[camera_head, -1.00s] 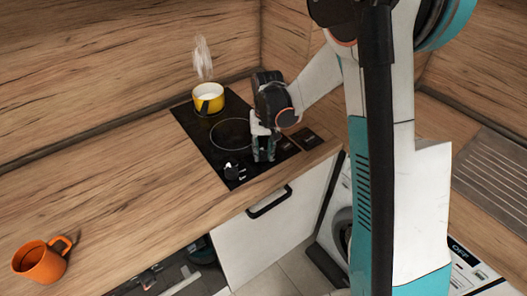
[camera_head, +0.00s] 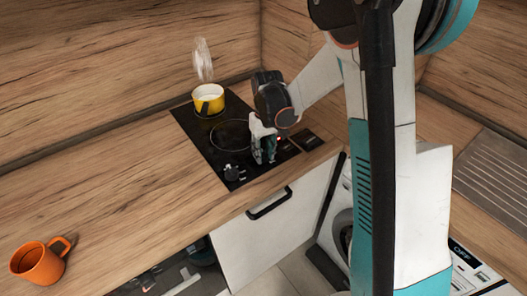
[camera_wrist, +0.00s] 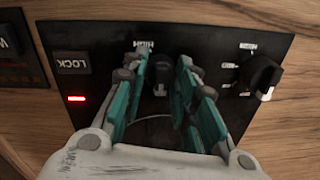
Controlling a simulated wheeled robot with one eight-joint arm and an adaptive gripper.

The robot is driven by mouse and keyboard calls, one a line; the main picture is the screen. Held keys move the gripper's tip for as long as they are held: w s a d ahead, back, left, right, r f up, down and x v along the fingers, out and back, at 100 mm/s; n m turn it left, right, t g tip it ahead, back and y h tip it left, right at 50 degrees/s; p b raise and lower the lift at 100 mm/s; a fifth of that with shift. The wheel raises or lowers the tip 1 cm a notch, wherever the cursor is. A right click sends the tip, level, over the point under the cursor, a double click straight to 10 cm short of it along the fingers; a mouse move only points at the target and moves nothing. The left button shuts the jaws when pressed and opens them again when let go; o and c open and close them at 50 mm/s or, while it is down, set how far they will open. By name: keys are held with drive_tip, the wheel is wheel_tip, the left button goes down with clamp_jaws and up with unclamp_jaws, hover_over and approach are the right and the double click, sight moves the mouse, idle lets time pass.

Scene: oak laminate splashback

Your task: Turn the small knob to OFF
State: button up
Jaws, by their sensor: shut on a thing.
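In the wrist view, the small knob (camera_wrist: 161,72) is a dark knob on the black hob panel, with a partly covered "HIGH" label above it. My gripper (camera_wrist: 164,60) has its teal fingers on either side of the knob and is shut on it. In the head view, my gripper (camera_head: 263,157) reaches down to the front right of the hob (camera_head: 205,142) and hides the small knob.
A larger knob (camera_wrist: 264,75) with a white mark is to the right; it also shows in the head view (camera_head: 233,172). A LOCK button (camera_wrist: 72,64) has a lit red light (camera_wrist: 76,98). A steaming yellow pot (camera_head: 213,105) stands at the hob's back. An orange mug (camera_head: 38,264) is far left.

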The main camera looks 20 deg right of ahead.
drive_tip(key=o, duration=1)
drive_tip(key=shift+o, duration=0.2)
drive_tip(key=shift+r, duration=0.1)
wheel_tip(320, 180, up, 12)
drive_tip(key=shift+d, duration=0.25)
drive_tip(key=shift+w, duration=0.1)
